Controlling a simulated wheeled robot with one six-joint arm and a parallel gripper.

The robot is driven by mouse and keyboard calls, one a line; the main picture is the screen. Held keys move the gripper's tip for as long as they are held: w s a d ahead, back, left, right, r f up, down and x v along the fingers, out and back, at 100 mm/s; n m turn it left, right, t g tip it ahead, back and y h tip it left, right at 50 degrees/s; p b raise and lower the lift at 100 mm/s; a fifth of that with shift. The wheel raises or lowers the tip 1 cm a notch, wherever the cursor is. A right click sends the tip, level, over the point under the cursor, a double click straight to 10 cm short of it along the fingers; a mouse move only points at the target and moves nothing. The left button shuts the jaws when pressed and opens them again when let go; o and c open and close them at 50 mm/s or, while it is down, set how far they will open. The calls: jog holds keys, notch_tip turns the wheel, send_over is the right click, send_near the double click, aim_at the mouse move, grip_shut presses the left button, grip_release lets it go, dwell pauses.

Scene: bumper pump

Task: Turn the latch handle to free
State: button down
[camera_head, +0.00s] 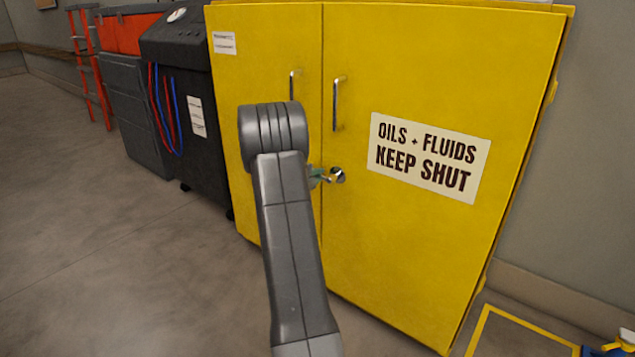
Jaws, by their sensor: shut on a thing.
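The yellow cabinet (440,255) has two doors that look closed. A small metal latch handle (338,174) sits on the right door near the seam, below the pull handles. My gripper (325,177) is at the latch, shut on it from the left. Only a small greenish-grey part of the gripper shows; my grey arm hides the rest and part of the left door. How far the latch is turned is hard to tell at this size.
Upright pull handles (337,104) stand out from the doors above the latch. A black machine (183,95) with red and blue hoses stands left of the cabinet, near an orange ladder (92,75). The floor (110,265) at left is clear.

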jog(key=shift+r+m, duration=0.1)
jog(key=shift+m, duration=0.2)
dwell(0.4)
jog(key=c, duration=1.4)
grip_release()
jog(key=shift+r, duration=0.1)
jog(key=shift+c, duration=0.2)
jog(key=shift+s+a, duration=0.1)
jog(key=p+v, duration=0.3)
jog(key=v, duration=1)
jog(key=shift+s, duration=0.35)
jog(key=shift+w+r, duration=0.1)
